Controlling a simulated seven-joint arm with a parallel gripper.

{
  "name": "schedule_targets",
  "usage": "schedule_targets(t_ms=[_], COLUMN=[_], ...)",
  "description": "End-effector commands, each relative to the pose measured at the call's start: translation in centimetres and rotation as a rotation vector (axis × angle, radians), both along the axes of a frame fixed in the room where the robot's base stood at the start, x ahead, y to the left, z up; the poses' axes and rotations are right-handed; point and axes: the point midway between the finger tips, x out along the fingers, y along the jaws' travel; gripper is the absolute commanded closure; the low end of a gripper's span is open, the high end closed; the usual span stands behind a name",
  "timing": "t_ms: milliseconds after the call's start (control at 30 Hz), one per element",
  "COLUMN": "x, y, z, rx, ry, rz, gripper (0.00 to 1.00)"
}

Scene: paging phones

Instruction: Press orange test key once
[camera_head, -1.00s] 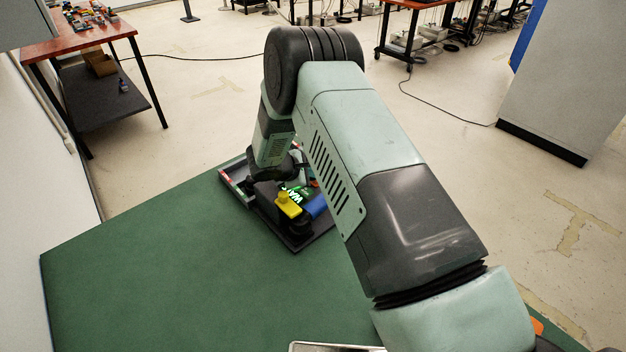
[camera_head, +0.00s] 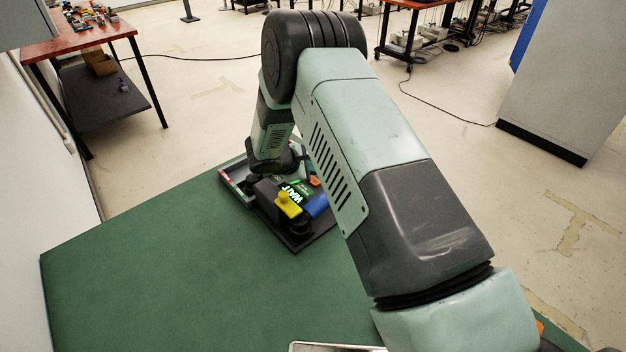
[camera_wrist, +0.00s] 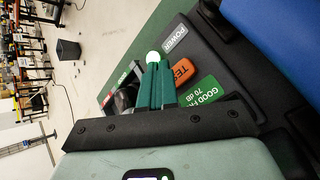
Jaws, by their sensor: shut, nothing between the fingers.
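The orange test key (camera_wrist: 184,72) lies on a dark panel in the wrist view, its lettering partly covered by my finger. It also shows as a small orange patch in the head view (camera_head: 314,181). My gripper (camera_wrist: 154,68) is shut and empty, its green fingers just left of the orange key in the wrist view. The fingers look apart from the key, but I cannot tell their height above the panel. In the head view the arm hides the fingertips. A green display (camera_head: 297,192) reads "WAIT".
A bright white round spot (camera_wrist: 153,57) shows at my fingertips. A yellow part (camera_head: 288,205) and a blue part (camera_head: 317,206) sit at the device's near side.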

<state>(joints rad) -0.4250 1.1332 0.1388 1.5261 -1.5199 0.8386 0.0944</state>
Motion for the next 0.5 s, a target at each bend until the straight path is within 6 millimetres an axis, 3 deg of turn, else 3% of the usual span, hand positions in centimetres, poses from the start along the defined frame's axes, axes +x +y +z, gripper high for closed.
schedule_targets(t_ms=[300,500], x=[0.1,0.0], y=[0.0,0.0], z=[3.3,4.5], rx=[0.000,0.000], ry=[-0.002,-0.001], rz=[0.000,0.001], gripper=[1.00,1.00])
